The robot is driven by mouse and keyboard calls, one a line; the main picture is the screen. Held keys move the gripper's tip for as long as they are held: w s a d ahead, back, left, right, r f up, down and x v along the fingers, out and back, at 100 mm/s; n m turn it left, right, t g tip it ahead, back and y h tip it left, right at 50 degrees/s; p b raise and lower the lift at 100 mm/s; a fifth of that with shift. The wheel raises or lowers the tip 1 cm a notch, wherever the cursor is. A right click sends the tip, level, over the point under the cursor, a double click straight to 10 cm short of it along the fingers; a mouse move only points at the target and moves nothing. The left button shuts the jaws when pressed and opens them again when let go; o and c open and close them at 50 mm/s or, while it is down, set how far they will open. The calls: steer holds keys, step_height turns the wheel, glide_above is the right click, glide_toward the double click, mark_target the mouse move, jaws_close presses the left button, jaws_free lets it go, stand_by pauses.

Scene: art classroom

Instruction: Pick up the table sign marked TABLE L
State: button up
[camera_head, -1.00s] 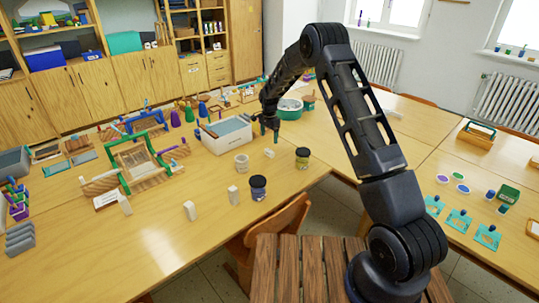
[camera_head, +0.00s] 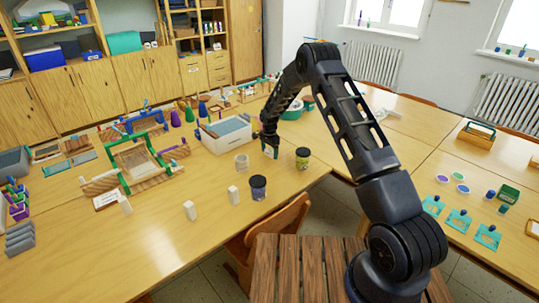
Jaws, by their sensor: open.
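No marking reading TABLE L is legible at this size. Small white upright pieces stand on the near table: one at the left (camera_head: 125,204), one in the middle (camera_head: 190,210) and one right of it (camera_head: 233,194). A white card (camera_head: 105,199) lies by the wooden frames, its writing too small to read. My gripper (camera_head: 270,153) is open and low over the table, between a pale cup and a dark jar. A small white piece that stood there is now mostly hidden by the fingers; I cannot tell whether they touch it.
Close to my gripper are the pale cup (camera_head: 242,162), the dark jar with a yellowish lid (camera_head: 302,158) and a white tray (camera_head: 226,144). Another dark jar (camera_head: 258,187) stands nearer. The table's front left (camera_head: 120,260) is clear. A wooden chair (camera_head: 275,232) stands at the edge.

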steer(key=c, duration=1.1)
steer(key=shift+o, duration=0.2)
